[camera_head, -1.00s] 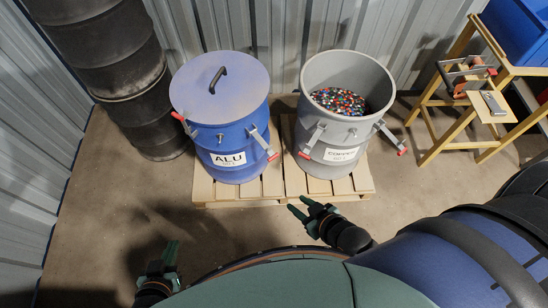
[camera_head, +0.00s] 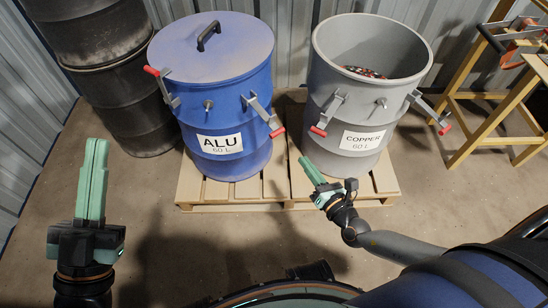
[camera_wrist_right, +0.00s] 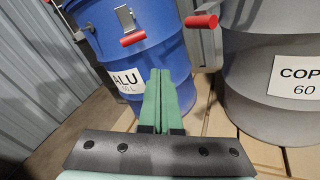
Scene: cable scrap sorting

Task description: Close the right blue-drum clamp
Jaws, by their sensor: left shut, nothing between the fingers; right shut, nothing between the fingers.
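The blue drum (camera_head: 215,95), labelled ALU, has its lid (camera_head: 212,45) on. Its right clamp (camera_head: 262,112) hangs with the lever angled outward and down, ending in a red handle (camera_head: 278,132). My right gripper (camera_head: 303,160) is shut and empty, in front of the pallet, to the lower right of that handle and apart from it. In the right wrist view, the fingers (camera_wrist_right: 160,75) point towards the blue drum (camera_wrist_right: 150,50); a red clamp handle (camera_wrist_right: 133,39) shows beyond their tips. My left gripper (camera_head: 96,142) is shut and empty, far left of the drum.
The open grey COPPER drum (camera_head: 365,90) stands close on the right, its left clamp handle (camera_head: 317,131) sticking out towards the blue drum. Both drums stand on a wooden pallet (camera_head: 235,192). A black drum (camera_head: 128,100) stands left, a wooden stand (camera_head: 490,110) right. The front floor is clear.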

